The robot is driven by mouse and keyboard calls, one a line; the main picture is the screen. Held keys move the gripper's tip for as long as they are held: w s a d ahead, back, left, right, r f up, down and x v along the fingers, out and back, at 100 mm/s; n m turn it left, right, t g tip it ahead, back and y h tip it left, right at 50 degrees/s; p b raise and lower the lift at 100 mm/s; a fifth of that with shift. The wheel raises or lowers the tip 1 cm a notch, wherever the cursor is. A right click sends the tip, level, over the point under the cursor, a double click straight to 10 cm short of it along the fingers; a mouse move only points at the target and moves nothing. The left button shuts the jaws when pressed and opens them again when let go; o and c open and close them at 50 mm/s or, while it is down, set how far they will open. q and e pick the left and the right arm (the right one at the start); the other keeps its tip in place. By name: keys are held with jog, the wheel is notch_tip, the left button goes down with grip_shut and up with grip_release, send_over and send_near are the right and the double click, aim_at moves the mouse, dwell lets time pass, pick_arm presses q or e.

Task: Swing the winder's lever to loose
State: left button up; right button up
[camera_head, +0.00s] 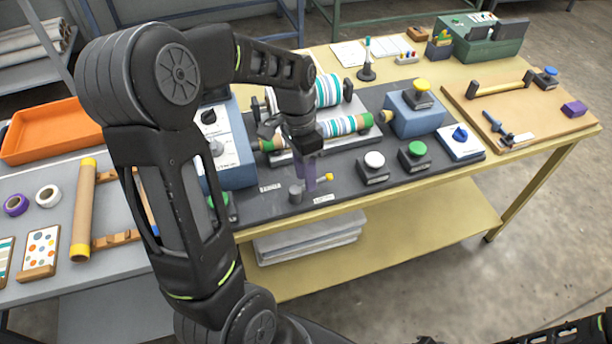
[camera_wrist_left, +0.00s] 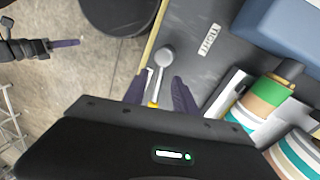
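The winder's lever has a grey round hub (camera_head: 296,192) on the dark plate and a yellow tip (camera_head: 329,176) out to the right. My left gripper (camera_head: 311,184) hangs over the lever with its purple fingers pointing down. In the left wrist view the grey hub (camera_wrist_left: 165,57) lies just beyond the fingertips. The yellow part (camera_wrist_left: 153,100) shows between the two spread fingers of the left gripper (camera_wrist_left: 156,84), partly hidden by the gripper body. I cannot tell if they touch it. My right gripper (camera_wrist_left: 62,43) shows side-on over the floor.
A label (camera_wrist_left: 208,40) reading TIGHT lies beside the lever; another label (camera_head: 323,198) is at the plate's front edge. A blue-grey control box (camera_head: 230,150) is to the left, white (camera_head: 374,160) and green (camera_head: 416,149) buttons to the right.

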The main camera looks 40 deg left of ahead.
pick_arm(q)
notch_tip(320, 180, up, 7)
jog(key=a, duration=0.1)
jog(key=shift+w+f, duration=0.2)
jog(key=shift+w, duration=0.1)
pick_arm(e)
jog(key=shift+f, duration=0.25)
pick_arm(q)
jog(key=shift+a, duration=0.1)
